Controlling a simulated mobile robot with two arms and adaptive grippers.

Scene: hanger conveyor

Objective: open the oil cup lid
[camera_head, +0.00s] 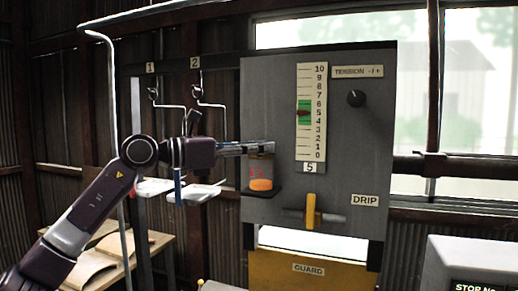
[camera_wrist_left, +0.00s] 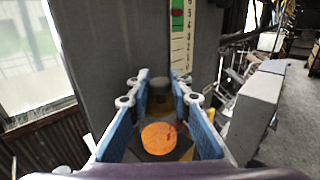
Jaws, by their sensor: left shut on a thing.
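The oil cup (camera_head: 261,171) is a clear cup with orange oil low inside and red marks on its side. It stands on a dark bracket at the left edge of the grey panel (camera_head: 280,100). My left gripper (camera_head: 268,147) reaches in from the left, level with the top of the cup, and is shut on the lid there. The fingers hide most of the lid, so its tilt cannot be told. In the left wrist view the blue-padded fingers (camera_wrist_left: 160,92) stand on both sides of the cup, with the orange oil (camera_wrist_left: 160,138) between them. My right gripper is out of view.
The panel carries a tension scale (camera_head: 311,112), a dark knob (camera_head: 356,98) and a yellow drip handle (camera_head: 311,211) below the cup's right side. A yellow guard (camera_head: 305,272) is underneath. Hangers (camera_head: 200,105) hang behind my arm. A grey box (camera_head: 470,262) stands at right.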

